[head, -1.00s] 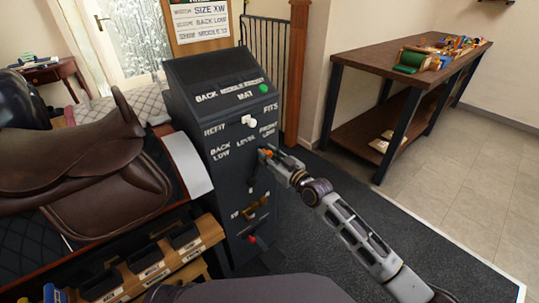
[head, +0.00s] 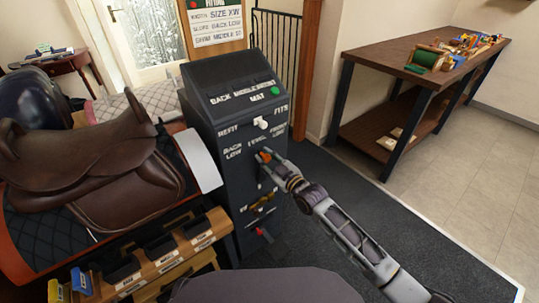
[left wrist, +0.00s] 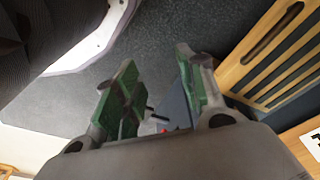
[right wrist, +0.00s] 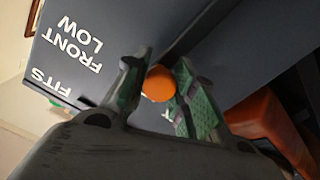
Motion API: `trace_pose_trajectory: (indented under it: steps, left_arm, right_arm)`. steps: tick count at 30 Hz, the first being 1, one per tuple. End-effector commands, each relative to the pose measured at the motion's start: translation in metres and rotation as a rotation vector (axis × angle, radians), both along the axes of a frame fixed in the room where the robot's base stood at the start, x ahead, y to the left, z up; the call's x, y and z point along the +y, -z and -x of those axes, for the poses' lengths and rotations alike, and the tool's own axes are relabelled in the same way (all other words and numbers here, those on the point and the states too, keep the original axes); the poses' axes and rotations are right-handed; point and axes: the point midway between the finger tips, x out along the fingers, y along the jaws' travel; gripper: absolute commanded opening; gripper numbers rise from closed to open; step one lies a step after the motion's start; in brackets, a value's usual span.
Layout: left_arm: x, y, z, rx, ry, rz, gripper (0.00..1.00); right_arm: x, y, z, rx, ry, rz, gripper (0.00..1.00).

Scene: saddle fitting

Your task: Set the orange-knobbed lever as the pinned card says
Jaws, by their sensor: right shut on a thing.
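The orange knob (head: 265,156) of the lever is on the front of the dark console (head: 222,130), below and slightly right of LEVEL, between BACK LOW and FRONT LOW. My right gripper (head: 262,155) is shut on it. In the right wrist view the orange knob (right wrist: 158,84) sits between the green-padded fingers of my right gripper (right wrist: 161,64). The lever's shaft is mostly hidden by the gripper. The pinned card (head: 217,24) at the back reads SIZE XW and SLOPE: BACK LOW; its lowest line is hard to read. My left gripper (left wrist: 157,60) is open and empty.
The console also bears a white knob (head: 262,123), a green button (head: 275,90) and a red-knobbed lever (head: 264,232). A brown saddle (head: 85,160) stands left, with a wooden rack (head: 165,265) below it. A workbench (head: 400,55) is at right. Floor between is clear.

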Motion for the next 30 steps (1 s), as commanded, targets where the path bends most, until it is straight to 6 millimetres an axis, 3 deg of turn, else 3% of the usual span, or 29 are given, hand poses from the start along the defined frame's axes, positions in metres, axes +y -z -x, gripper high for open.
trace_pose_trajectory:
  steps: [15,30]
  left_arm:
    - [0.015,0.059,0.005,-0.028,-0.011,-0.020,0.40]
    - [0.029,0.098,0.016,-0.050,-0.016,-0.034,0.40]
  right_arm:
    - [0.020,0.003,0.014,-0.088,-0.002,0.133,0.00]
    - [0.038,0.010,0.027,-0.187,-0.001,0.277,0.00]
